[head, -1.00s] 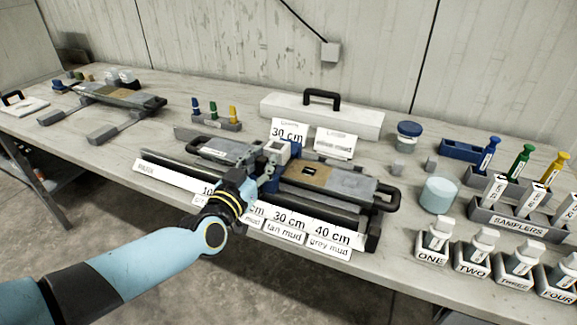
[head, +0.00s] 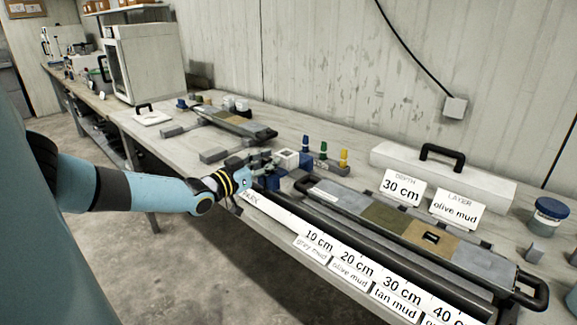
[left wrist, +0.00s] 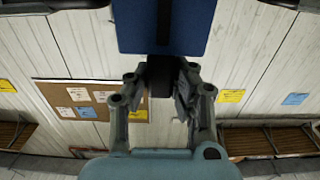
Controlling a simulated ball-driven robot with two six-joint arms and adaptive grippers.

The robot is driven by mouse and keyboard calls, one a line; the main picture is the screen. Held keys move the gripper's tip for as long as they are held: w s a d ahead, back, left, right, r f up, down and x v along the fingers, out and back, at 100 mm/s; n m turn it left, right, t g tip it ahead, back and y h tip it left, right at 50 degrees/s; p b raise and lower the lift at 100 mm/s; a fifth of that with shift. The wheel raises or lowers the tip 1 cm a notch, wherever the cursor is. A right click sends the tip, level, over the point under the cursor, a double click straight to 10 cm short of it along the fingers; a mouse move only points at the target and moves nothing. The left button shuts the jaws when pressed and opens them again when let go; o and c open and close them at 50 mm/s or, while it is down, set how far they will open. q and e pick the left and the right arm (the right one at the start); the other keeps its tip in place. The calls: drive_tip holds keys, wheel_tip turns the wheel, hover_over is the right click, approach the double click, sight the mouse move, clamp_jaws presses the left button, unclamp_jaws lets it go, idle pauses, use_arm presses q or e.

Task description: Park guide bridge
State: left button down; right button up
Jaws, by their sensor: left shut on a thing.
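In the left wrist view the blue bridge (left wrist: 165,30) fills the top, with a dark part between the fingers. The core liner (head: 385,217), with grey, olive and tan bands, lies to the right of the bridge. Whether the bridge touches its rail is hard to tell. My right gripper is not in view.
The white depth scale (head: 285,224) runs along the table's front edge. Signs reading 30 cm (head: 402,187) and olive mud (head: 455,210) stand behind the liner. A rack with coloured plugs (head: 325,163) is close behind the bridge. A second liner rig (head: 235,124) lies farther left.

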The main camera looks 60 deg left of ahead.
sight(258, 182)
use_arm(q)
drive_tip(key=a, duration=0.3)
drive_tip(key=shift+s+a+f+b, duration=0.1)
drive_tip(key=shift+s+b, duration=0.3)
drive_tip(key=shift+a, duration=0.2)
drive_tip(key=c, duration=1.6)
unclamp_jaws()
drive_tip(key=o, duration=0.5)
drive_tip(key=shift+s+a, duration=0.15)
drive_tip(key=shift+s, duration=0.1)
drive_tip(key=v, duration=1.1)
drive_tip(key=shift+s+d, duration=0.25)
drive_tip(key=shift+s, duration=0.1)
